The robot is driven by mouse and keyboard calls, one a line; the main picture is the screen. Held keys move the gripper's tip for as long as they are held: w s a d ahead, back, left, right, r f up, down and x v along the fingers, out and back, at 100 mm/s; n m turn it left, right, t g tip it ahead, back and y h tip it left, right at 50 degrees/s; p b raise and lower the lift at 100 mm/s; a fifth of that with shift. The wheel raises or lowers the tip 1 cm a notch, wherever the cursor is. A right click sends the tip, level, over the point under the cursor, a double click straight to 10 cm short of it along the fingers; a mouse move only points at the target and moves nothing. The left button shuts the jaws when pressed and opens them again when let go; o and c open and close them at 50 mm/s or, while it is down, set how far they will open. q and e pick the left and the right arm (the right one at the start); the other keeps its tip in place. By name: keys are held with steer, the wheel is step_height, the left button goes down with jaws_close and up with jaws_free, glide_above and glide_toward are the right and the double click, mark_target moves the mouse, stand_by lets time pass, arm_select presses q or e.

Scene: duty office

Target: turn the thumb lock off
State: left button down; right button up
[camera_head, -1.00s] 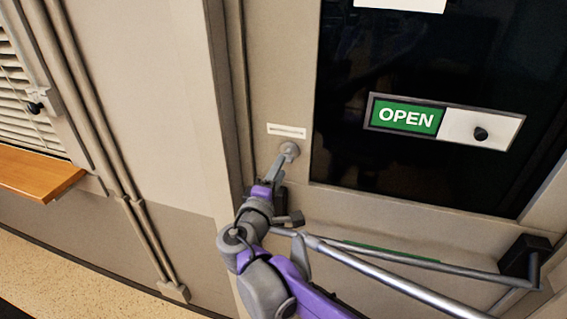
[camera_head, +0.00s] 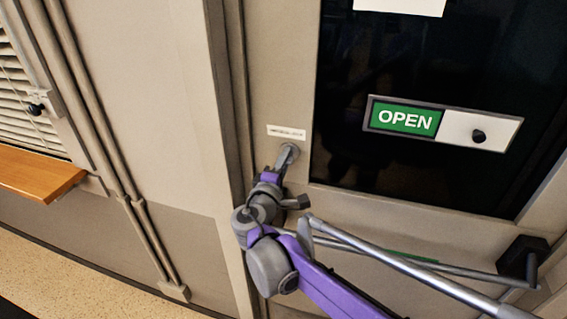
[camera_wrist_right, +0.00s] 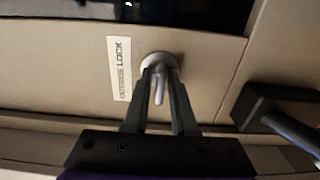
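The thumb lock (camera_wrist_right: 158,88) is a grey round knob with a narrow thumb piece on the door, beside a small white label reading "OUTSIDE LOCK" (camera_wrist_right: 119,68). In the head view the lock (camera_head: 289,152) shows just below the label (camera_head: 286,132), partly hidden by my right gripper. My right gripper (camera_wrist_right: 160,74) has its two dark fingers on either side of the thumb piece, with the tips at the knob. A narrow space shows between the fingers; whether they press on the thumb piece is unclear. My left gripper is not in view.
A green OPEN sign (camera_head: 405,119) is on the dark window. A wooden ledge (camera_head: 38,172) is at left.

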jaws_close()
steer(key=shift+n, duration=1.2)
steer(key=n, duration=0.4)
steer(key=shift+b, duration=0.3)
steer(key=shift+n, duration=1)
steer(key=n, duration=0.4)
steer(key=shift+b, duration=0.35)
